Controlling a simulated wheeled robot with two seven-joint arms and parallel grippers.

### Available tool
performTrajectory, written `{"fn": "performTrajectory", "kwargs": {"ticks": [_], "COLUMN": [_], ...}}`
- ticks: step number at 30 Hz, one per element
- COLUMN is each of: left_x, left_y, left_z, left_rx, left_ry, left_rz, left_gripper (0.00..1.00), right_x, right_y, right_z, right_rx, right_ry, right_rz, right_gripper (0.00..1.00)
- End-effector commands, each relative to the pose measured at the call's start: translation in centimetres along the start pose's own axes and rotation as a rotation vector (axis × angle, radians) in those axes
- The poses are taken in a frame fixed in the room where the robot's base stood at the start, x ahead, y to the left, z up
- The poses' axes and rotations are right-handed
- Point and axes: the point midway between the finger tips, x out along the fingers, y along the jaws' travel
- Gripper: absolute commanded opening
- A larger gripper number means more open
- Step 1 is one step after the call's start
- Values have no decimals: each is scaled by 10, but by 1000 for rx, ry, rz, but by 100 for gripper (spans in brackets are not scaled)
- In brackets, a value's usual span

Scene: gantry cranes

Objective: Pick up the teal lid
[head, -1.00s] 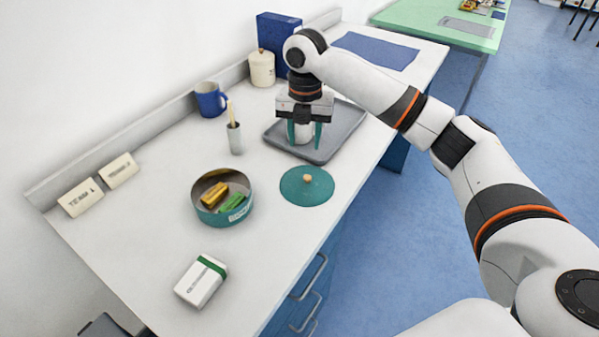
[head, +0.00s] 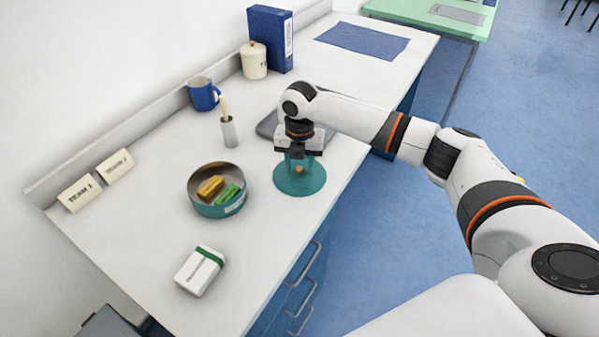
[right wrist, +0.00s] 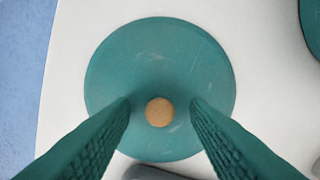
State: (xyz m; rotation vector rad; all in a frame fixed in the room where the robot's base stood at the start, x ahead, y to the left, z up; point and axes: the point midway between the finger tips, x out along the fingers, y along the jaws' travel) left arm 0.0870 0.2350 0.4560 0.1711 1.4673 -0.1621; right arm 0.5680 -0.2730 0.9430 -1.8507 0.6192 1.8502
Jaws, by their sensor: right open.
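The teal lid (head: 301,180) is a round disc with a small tan knob, lying flat on the white counter near its front edge. In the right wrist view the lid (right wrist: 160,60) fills the middle, with its knob (right wrist: 160,112) between my fingertips. My right gripper (head: 298,163) is above the lid, pointing down. Its teal fingers (right wrist: 160,105) stand open on either side of the knob, and there is a gap on each side. My left gripper is not in view.
A round teal tin (head: 216,195) holding a yellow and a green block stands left of the lid. A grey tray (head: 268,124) lies behind my gripper. A grey holder (head: 229,132), a blue mug (head: 202,94) and a white box (head: 200,270) stand on the counter.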

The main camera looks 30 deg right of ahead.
Motion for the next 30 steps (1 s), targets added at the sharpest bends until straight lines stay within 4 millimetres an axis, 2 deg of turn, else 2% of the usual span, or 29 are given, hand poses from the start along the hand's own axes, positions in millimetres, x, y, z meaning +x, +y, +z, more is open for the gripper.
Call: {"fn": "performTrajectory", "kwargs": {"ticks": [3, 11, 19, 22, 30], "left_x": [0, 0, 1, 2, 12], "left_y": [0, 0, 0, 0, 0], "left_z": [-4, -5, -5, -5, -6], "left_rx": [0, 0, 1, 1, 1], "left_ry": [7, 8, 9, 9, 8], "left_rz": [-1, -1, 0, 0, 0], "left_gripper": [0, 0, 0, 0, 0], "right_x": [0, 0, -2, -10, -62], "right_y": [0, 0, 0, 0, -1], "right_z": [0, 0, 0, 0, -1], "right_rx": [0, 0, 0, 0, 0], "right_ry": [0, 0, 0, 1, 3], "right_rz": [0, 0, 0, -2, -3], "right_gripper": [42, 0, 0, 0, 0]}}
